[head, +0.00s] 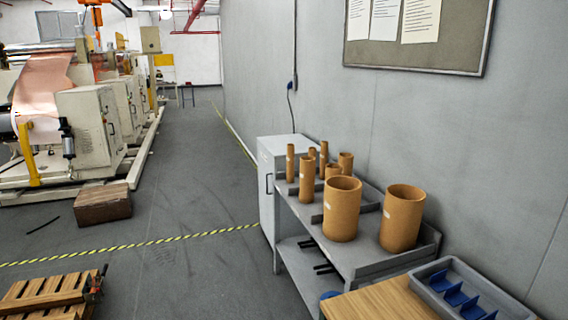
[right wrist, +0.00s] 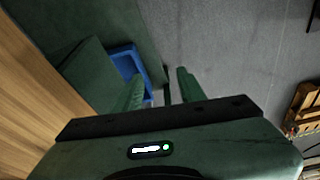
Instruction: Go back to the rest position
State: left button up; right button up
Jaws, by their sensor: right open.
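My right gripper (right wrist: 162,88) shows only in the right wrist view. Its two dark green fingers stand apart with nothing between them, above the grey floor. A wooden table top (right wrist: 30,85) lies to the left of it in that view, apart from the fingers. Neither arm shows in the head view, and my left gripper is not in view.
In the head view a grey cart (head: 357,262) carries several brown tubes (head: 342,208) by the wall. A wooden table (head: 385,300) with a grey tray (head: 470,290) stands at lower right. A pallet (head: 50,295) lies lower left. The aisle floor (head: 190,180) is clear.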

jog(key=s+f+g+b, duration=0.1)
jog(key=s+f, duration=0.2)
jog(key=f, duration=0.7)
jog(key=s+d+f, duration=0.1)
jog(key=s+f, duration=0.3)
jog(key=f, duration=0.6)
jog(key=s+f+g+b, duration=0.1)
jog(key=s+f, duration=0.2)
jog(key=f, duration=0.7)
jog(key=s+d+f, duration=0.2)
jog(key=s+f, duration=0.4)
jog(key=s, duration=0.4)
jog(key=shift+d+f, duration=0.15)
